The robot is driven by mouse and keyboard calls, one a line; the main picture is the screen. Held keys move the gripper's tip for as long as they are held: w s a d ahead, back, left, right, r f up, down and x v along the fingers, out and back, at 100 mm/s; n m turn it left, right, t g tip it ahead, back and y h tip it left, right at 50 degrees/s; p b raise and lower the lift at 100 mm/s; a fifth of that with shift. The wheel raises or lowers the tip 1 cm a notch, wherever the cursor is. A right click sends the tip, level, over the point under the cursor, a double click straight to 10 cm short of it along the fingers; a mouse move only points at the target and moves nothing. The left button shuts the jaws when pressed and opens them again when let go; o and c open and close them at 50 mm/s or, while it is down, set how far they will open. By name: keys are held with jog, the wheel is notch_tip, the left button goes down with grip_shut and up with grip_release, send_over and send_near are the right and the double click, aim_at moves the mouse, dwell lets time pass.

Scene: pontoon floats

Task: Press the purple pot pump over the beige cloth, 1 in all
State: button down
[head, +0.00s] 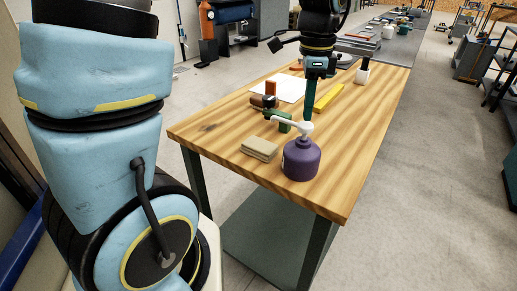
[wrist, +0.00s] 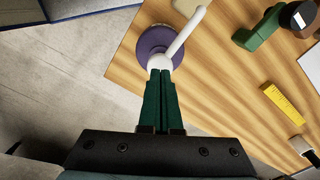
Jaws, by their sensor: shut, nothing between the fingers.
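The purple pot (head: 302,161) stands upright near the front edge of the wooden table, with a white pump head and a long spout (head: 288,123) pointing left. The beige cloth (head: 259,149) lies folded to the left of the pot; the spout's end shows above and behind it in the head view. My gripper (head: 307,120) points down just above the pump head. In the wrist view the shut green fingertips (wrist: 160,72) meet the white pump head (wrist: 160,61); I cannot tell whether they press on it. The purple pot (wrist: 150,42) shows beneath, partly hidden.
The table's right front is clear.

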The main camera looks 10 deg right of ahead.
aim_at(306, 124)
jog(key=shift+f+b, duration=0.8)
jog(key=shift+f, duration=0.7)
jog(key=shift+r, duration=0.2)
jog(key=shift+r+p, duration=1.35)
jog(key=shift+r, duration=0.1)
notch_tip(306, 124, up, 6)
jog(key=p, duration=0.5)
